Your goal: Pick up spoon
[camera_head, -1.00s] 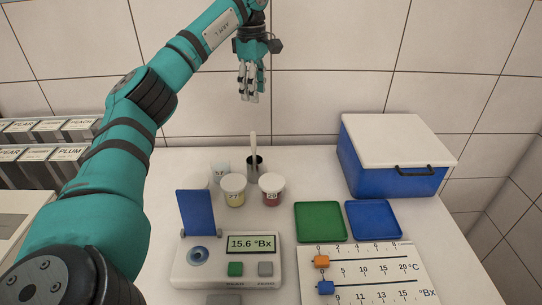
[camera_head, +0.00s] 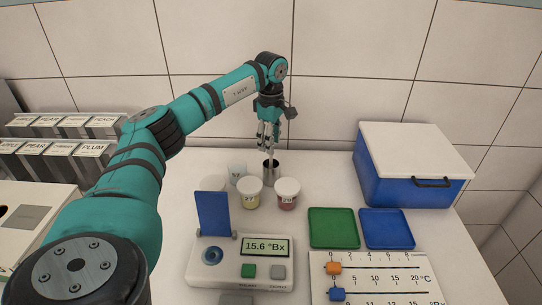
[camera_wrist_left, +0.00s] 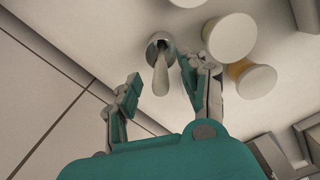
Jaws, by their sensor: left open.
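The spoon stands upright in a dark metal cup (camera_head: 270,172) at the back of the table. In the left wrist view, its pale handle (camera_wrist_left: 160,76) rises from the cup (camera_wrist_left: 160,44) toward the camera. My left gripper (camera_head: 269,149) is above the cup, pointing down. In the left wrist view, the open fingers (camera_wrist_left: 160,88) are on either side of the handle, with gaps visible. In the head view, the fingers largely hide the handle. My right gripper is not in view.
A refractometer (camera_head: 240,262), green tray (camera_head: 333,228), blue tray (camera_head: 386,228) and blue cooler (camera_head: 405,185) are nearby.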

